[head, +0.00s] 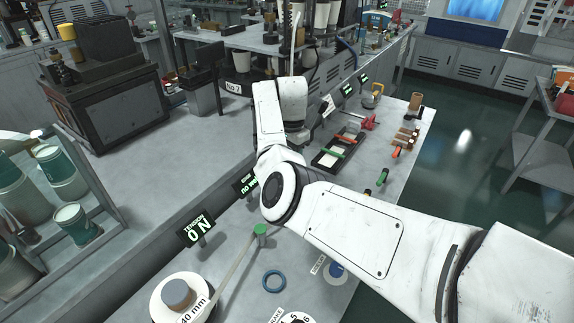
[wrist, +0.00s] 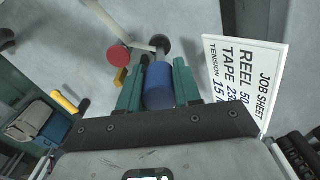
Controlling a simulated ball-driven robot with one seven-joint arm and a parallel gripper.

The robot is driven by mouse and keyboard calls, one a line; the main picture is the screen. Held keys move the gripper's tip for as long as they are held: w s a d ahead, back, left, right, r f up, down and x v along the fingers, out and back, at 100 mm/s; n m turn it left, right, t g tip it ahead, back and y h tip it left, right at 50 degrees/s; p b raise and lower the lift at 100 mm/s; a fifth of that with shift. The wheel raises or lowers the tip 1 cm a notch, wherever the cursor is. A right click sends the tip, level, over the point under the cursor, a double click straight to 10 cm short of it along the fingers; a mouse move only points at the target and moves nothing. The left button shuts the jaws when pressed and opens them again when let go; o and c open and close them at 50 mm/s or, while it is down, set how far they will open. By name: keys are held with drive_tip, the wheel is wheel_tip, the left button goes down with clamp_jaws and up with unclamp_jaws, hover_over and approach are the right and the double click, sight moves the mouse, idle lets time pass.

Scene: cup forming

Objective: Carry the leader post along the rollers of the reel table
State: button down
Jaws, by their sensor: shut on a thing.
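In the wrist view my gripper (wrist: 158,88) has green jaws, shut on the sides of a blue cylinder, which I take to be the leader post (wrist: 158,82). A dark round cap (wrist: 160,43) shows just beyond it, at the end of a pale strip (wrist: 112,22). A red round roller top (wrist: 119,53) stands to the left, apart from the jaws. In the head view my arm hides the gripper and the post. On the reel table (head: 225,275), a pale tape runs from the white reel (head: 180,299) marked 40 mm to a green-topped roller (head: 260,230).
A job sheet (wrist: 242,75) stands close right of my jaws. A tension display (head: 197,230) reads 0 N. A blue ring (head: 274,281) lies on the table. A black tray (head: 338,150) and small tools lie on the bench farther back.

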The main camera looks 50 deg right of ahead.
drive_tip(key=d+b, duration=0.5)
drive_tip(key=d, duration=0.1)
drive_tip(key=shift+s+r+p, duration=0.1)
drive_tip(key=shift+s+p, duration=2.35)
drive_tip(key=shift+p, duration=1.25)
drive_tip(key=shift+p, duration=0.35)
drive_tip(key=shift+f+b, duration=0.6)
drive_tip(key=shift+f, duration=0.35)
